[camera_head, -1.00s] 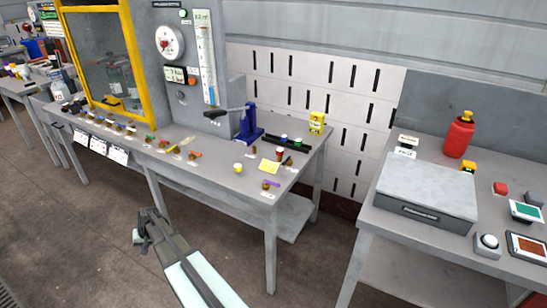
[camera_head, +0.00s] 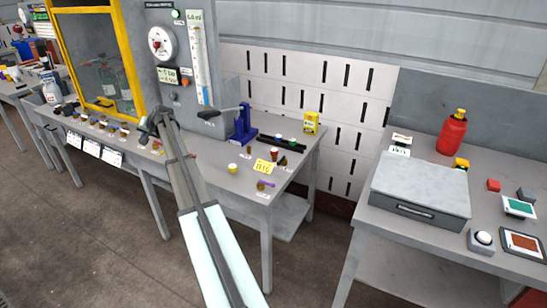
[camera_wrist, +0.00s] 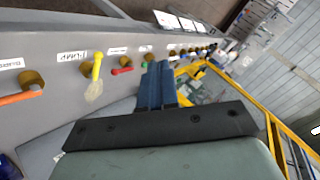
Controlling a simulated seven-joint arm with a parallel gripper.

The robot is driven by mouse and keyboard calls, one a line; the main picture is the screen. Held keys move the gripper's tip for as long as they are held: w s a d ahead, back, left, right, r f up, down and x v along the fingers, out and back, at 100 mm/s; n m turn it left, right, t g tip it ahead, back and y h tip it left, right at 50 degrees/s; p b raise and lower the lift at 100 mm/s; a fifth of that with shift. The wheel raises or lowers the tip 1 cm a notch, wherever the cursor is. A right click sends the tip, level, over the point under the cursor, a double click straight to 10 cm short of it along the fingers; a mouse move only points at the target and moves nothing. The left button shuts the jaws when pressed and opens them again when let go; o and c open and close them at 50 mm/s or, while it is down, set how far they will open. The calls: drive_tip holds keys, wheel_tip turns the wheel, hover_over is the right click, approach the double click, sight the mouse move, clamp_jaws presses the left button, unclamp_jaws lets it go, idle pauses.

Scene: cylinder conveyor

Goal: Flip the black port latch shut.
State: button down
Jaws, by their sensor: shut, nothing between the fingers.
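A row of small brown port fittings with coloured latches runs along the front of the grey bench (camera_head: 215,182). In the wrist view I see an orange latch (camera_wrist: 20,97), a yellow latch (camera_wrist: 97,66), a red latch (camera_wrist: 122,70) and a green latch (camera_wrist: 146,62). Farther along the row, several small darker fittings (camera_wrist: 185,53) show; I cannot tell which one is the black port latch. My gripper (camera_head: 156,116) is above the bench's front part and hides some of the row. Its fingers (camera_wrist: 158,72) are together and empty, apart from the nearest latches as far as I can tell.
A yellow-framed glass cabinet (camera_head: 98,60) stands at the back left, beside a grey panel with a gauge (camera_head: 160,42). White labels (camera_head: 112,157) hang on the front edge. Floor in front is clear.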

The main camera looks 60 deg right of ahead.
drive_tip(key=s+d+r+m+h, duration=0.1)
drive_tip(key=s+d+r+h, duration=0.1)
drive_tip(key=s+d+r, duration=0.5)
drive_tip(key=s+d+r+m+h, duration=0.1)
drive_tip(key=d+r, duration=0.5)
drive_tip(key=d, duration=0.5)
drive_tip(key=s+d+f+m+g+h, duration=0.1)
drive_tip(key=s+d+f+g+h, duration=0.15)
drive_tip(key=s+d, duration=1)
drive_tip(key=s+a+f+m+g+y, duration=0.1)
drive_tip(key=s+a+f+m+g, duration=0.1)
drive_tip(key=s+f+g, duration=0.4)
drive_tip(key=s+a+f+m+g, duration=0.3)
drive_tip(key=s+f+g, duration=0.4)
drive_tip(key=s, duration=0.4)
drive_tip(key=shift+s+a+f+y, duration=0.25)
drive_tip(key=shift+a+f+y, duration=0.1)
drive_tip(key=shift+a+f, duration=0.3)
